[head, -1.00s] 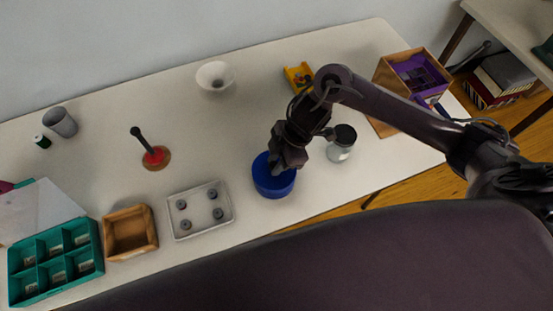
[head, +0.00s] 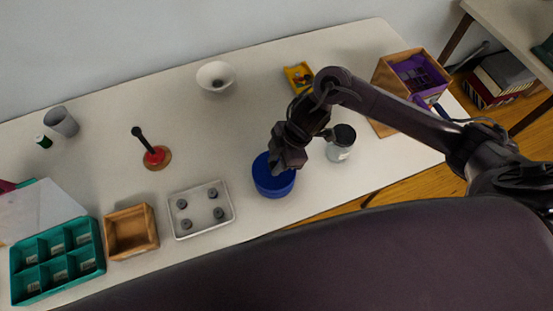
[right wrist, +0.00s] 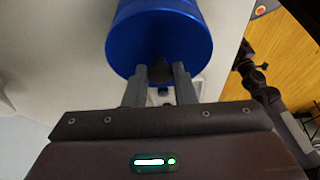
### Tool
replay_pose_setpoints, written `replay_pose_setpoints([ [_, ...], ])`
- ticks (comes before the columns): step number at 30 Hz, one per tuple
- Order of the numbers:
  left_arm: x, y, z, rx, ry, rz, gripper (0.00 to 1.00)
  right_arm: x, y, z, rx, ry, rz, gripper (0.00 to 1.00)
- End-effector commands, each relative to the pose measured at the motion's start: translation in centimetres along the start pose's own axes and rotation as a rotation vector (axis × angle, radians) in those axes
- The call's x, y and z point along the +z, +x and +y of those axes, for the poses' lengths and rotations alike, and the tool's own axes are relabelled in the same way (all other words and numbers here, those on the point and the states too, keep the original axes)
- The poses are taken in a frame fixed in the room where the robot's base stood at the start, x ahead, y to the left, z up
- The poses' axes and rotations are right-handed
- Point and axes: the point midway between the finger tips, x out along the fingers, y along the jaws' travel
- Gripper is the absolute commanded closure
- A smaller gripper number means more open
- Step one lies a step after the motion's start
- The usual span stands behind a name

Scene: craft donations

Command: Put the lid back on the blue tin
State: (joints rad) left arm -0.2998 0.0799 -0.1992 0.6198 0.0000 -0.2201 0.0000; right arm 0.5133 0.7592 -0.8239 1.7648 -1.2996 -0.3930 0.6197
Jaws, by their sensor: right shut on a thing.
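The blue tin (head: 274,191) stands near the front edge of the table, right of the grey tray. Its round blue lid (head: 262,168) is at the tin's top, with a thin line between the two. I cannot tell whether it is fully seated. My right gripper (head: 285,167) is over the lid, its fingers shut on the lid's small dark knob (right wrist: 160,70). The right wrist view shows the blue lid or tin (right wrist: 158,38) just beyond the fingertips; the gripper hides part of the top. My left gripper is not in view.
A glass jar with a dark lid (head: 340,143) stands close right of my right gripper. The grey tray (head: 174,214) with several grey discs is left of the tin.

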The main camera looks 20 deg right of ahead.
Motion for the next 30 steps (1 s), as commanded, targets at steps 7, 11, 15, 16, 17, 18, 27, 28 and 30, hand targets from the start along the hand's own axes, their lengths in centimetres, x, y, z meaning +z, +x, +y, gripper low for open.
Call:
replay_pose_setpoints([
  [7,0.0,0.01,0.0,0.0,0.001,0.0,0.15,-0.02,0.02,-0.02,0.0,0.0,0.0,0.98],
  [11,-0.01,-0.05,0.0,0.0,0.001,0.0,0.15,-0.02,-0.01,-0.02,0.0,0.0,0.0,0.98],
  [15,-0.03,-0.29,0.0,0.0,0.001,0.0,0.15,-0.03,-0.04,-0.04,-0.001,0.0,0.0,0.98],
  [16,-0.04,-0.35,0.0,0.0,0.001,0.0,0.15,-0.03,-0.04,-0.05,-0.001,0.0,0.0,0.98],
  [17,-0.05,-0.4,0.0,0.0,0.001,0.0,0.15,-0.04,-0.04,-0.06,-0.001,0.0,0.0,0.98],
  [18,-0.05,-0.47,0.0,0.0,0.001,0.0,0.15,-0.03,-0.03,-0.06,-0.001,0.0,0.0,0.98],
  [27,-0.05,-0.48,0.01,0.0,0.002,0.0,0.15,0.0,0.07,-0.05,-0.001,0.0,0.0,0.98],
  [28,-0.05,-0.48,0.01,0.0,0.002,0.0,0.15,0.0,0.07,-0.05,-0.001,0.0,0.0,0.98],
  [30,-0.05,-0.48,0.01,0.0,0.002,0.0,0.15,0.0,0.07,-0.04,-0.001,0.0,0.0,0.98],
])
